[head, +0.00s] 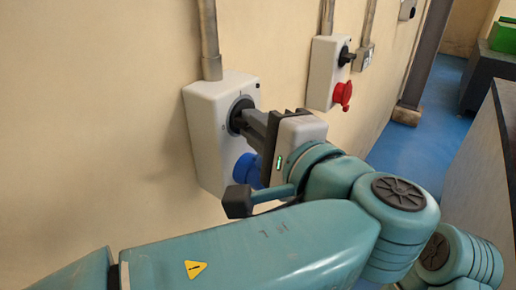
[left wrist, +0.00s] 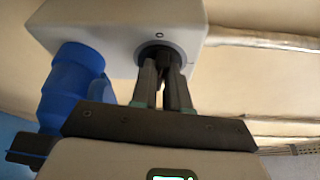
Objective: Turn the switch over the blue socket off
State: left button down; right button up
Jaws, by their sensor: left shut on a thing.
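The switch box over the blue socket is a pale grey box (head: 204,112) on the wall, and it fills the top of the left wrist view (left wrist: 105,22). Its round black rotary switch (head: 238,116) shows in the left wrist view (left wrist: 160,56) between my fingers. The blue socket (head: 247,169) sits below the switch, partly hidden by my gripper; it also shows in the left wrist view (left wrist: 72,85). My left gripper (head: 250,121) is shut on the switch handle, with a finger on each side (left wrist: 163,78). The handle's exact angle is hidden by the fingers. My right gripper is not in view.
A second grey box (head: 323,72) with a black switch (head: 347,56) and a red socket (head: 343,95) hangs further along the wall. Metal conduit (head: 209,40) runs up from the near box. Blue floor (head: 432,140) lies open beyond, with a dark bench at right.

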pick_arm(q)
jog(key=shift+f+n+t+b, duration=0.2)
jog(key=shift+n+t+b, duration=0.1)
jog(key=shift+n+b, duration=0.9)
jog(key=c, duration=1.1)
grip_release()
jog(key=shift+s, duration=0.15)
